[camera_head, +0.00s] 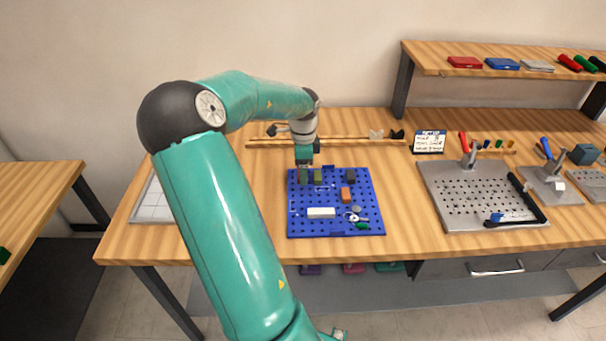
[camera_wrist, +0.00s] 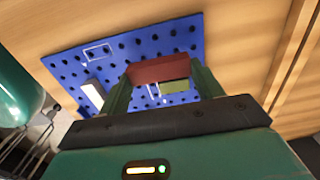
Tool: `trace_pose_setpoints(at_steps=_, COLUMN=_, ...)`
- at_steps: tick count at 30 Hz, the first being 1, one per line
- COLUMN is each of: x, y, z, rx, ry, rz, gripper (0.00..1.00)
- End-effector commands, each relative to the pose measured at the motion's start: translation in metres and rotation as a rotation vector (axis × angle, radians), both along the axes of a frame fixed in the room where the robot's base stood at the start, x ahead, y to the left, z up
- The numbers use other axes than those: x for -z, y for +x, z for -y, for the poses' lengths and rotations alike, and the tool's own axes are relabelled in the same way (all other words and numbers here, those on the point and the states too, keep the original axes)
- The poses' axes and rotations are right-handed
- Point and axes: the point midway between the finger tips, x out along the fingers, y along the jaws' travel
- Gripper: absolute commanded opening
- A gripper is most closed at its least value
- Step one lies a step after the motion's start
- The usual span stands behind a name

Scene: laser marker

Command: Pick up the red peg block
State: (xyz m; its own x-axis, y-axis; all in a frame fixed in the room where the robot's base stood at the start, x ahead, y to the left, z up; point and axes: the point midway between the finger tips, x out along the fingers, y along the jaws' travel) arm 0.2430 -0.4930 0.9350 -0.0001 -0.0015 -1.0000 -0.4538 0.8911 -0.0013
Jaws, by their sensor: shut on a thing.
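The red peg block (camera_wrist: 158,70) sits between the two fingers of my gripper (camera_wrist: 160,80) in the wrist view, and the fingers are shut on it. In the head view my gripper (camera_head: 308,168) points down at the back left of the blue pegboard (camera_head: 298,222). There the red block is mostly hidden by the gripper. An olive-green block (camera_head: 318,177) stands right beside the gripper; it also shows in the wrist view (camera_wrist: 175,88). I cannot tell whether the red block is clear of the board.
The board also bears an orange block (camera_head: 346,195), a dark block (camera_head: 350,175), a white block (camera_head: 321,212) and a small green piece (camera_head: 362,226). A grey perforated plate (camera_head: 440,205) lies to the right. A wooden rail (camera_head: 350,142) runs behind. Bare table lies between board and plate.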

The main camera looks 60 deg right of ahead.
Motion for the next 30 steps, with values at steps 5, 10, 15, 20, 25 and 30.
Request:
trace_pose_setpoints(at_steps=5, x=-0.036, y=-0.016, z=-0.025, rx=-0.002, ry=0.0, rz=0.007, gripper=0.44)
trace_pose_setpoints(at_steps=10, x=-0.064, y=-0.035, z=-0.051, rx=-0.003, ry=0.003, rz=0.008, gripper=0.44)
trace_pose_setpoints(at_steps=15, x=-0.077, y=-0.055, z=-0.077, rx=-0.005, ry=0.003, rz=0.008, gripper=0.44)
trace_pose_setpoints(at_steps=20, x=-0.086, y=-0.069, z=-0.095, rx=-0.005, ry=0.004, rz=0.007, gripper=0.44)
trace_pose_setpoints(at_steps=25, x=-0.094, y=-0.076, z=-0.105, rx=-0.003, ry=0.002, rz=0.006, gripper=0.44)
trace_pose_setpoints(at_steps=30, x=-0.096, y=-0.081, z=-0.109, rx=-0.001, ry=0.001, rz=0.004, gripper=0.44)
